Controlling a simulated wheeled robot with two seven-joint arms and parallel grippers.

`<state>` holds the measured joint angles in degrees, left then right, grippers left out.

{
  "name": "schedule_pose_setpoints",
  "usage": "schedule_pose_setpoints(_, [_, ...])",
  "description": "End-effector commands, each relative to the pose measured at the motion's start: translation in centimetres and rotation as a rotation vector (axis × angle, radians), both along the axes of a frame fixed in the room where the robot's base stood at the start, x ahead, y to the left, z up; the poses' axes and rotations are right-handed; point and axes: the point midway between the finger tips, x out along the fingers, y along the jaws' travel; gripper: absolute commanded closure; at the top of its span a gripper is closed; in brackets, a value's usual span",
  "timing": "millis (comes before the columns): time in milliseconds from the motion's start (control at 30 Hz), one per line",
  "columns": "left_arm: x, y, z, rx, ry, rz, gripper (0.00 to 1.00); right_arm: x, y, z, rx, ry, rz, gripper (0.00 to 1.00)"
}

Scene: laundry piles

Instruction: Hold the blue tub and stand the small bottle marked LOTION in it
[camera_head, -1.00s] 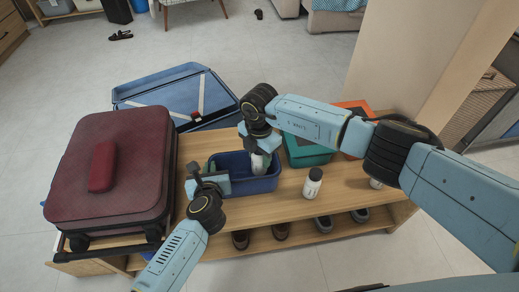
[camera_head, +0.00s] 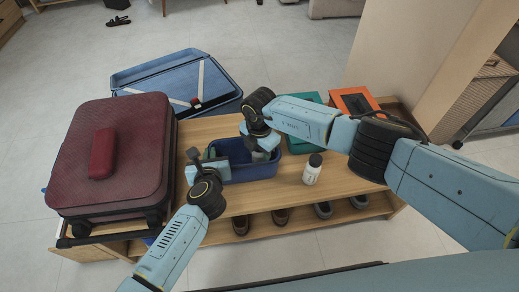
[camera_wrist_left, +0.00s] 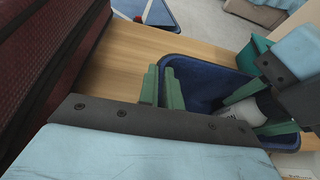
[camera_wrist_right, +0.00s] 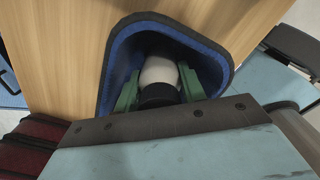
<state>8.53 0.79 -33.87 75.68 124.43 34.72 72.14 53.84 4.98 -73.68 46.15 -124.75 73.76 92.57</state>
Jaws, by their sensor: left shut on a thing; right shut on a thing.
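The blue tub (camera_head: 250,173) stands on the wooden bench. My left gripper (camera_head: 213,158) is shut on its left wall, with green fingers (camera_wrist_left: 163,85) on either side of the rim. My right gripper (camera_head: 261,150) is shut on a small white bottle with a dark cap. In the right wrist view the bottle (camera_wrist_right: 160,72) is between the green fingers, down inside the tub walls. It also shows in the left wrist view (camera_wrist_left: 247,109).
Another white bottle (camera_head: 313,170) with a dark cap stands on the bench right of the tub. A maroon suitcase (camera_head: 110,155) is at left, a teal box (camera_head: 297,143) and an orange box (camera_head: 354,101) behind at right. Shoes (camera_head: 281,216) sit on the shelf below.

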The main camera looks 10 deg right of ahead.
Motion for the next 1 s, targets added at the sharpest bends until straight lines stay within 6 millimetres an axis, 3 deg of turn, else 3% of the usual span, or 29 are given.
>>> schedule_pose_setpoints(200, [0.0,0.01,0.0,0.0,0.0,0.0,1.0,0.0,0.01,0.0,0.0,0.0,0.0,0.85])
schedule_pose_setpoints(233, [0.0,0.01,0.0,0.0,0.0,0.0,1.0,0.01,0.01,0.0,0.0,0.0,0.0,0.57])
schedule_pose_setpoints(400, [0.0,0.01,0.0,0.0,0.0,0.0,1.0,0.0,0.0,0.01,0.0,0.0,0.0,0.35])
schedule_pose_setpoints(1000, [0.0,0.0,0.01,0.0,0.0,0.0,1.0,0.02,-0.04,0.03,0.0,0.0,-0.001,0.34])
